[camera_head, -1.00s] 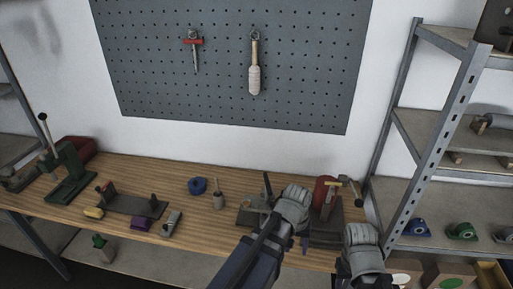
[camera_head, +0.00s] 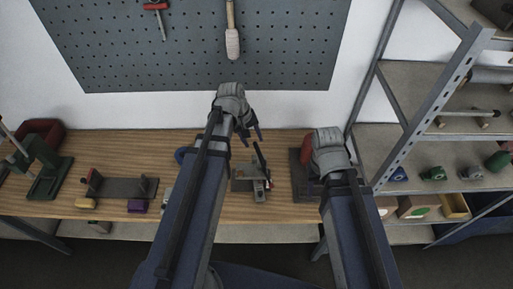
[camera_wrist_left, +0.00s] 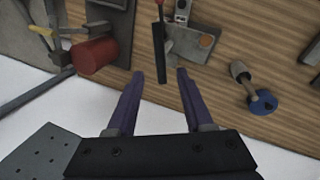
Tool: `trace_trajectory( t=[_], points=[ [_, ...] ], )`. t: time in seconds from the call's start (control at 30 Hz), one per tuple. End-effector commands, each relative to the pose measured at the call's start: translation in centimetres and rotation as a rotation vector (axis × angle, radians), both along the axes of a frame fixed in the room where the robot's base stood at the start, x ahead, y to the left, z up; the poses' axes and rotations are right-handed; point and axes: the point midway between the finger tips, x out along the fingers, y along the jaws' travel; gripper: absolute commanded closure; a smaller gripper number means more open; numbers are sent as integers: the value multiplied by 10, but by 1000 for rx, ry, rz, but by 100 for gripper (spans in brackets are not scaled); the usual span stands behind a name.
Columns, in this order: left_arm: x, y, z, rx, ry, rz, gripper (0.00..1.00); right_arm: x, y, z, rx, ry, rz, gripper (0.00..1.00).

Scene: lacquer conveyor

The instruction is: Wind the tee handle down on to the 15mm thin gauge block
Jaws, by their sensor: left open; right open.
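I cannot tell for certain which part is the tee handle or which block is the 15mm one. A grey plate fixture (camera_head: 243,184) with an upright dark lever (camera_head: 259,156) stands mid-bench. It also shows in the left wrist view (camera_wrist_left: 203,42). My left gripper (camera_head: 251,136) is open and empty above the bench behind it; in the wrist view the lever's end appears between the fingertips (camera_wrist_left: 160,78). My right gripper (camera_head: 328,170) is open beside a red cylinder (camera_head: 306,150), its fingers largely hidden.
A dark base fixture (camera_head: 125,188) and a green press (camera_head: 45,172) stand at the left. A metal shelf rack (camera_head: 425,110) bounds the right.

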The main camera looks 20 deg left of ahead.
Motion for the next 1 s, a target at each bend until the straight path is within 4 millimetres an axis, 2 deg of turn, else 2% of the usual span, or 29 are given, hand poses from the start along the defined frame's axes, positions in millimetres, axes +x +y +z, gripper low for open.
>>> trace_trajectory(
  t=[0.6,1.0],
  points=[
    [10,-14,-68,1,0,-1,48,1,0,-68,1,-3,-5,50],
    [11,-16,-71,1,0,-1,49,1,0,-71,1,-3,-5,50]
  ],
)
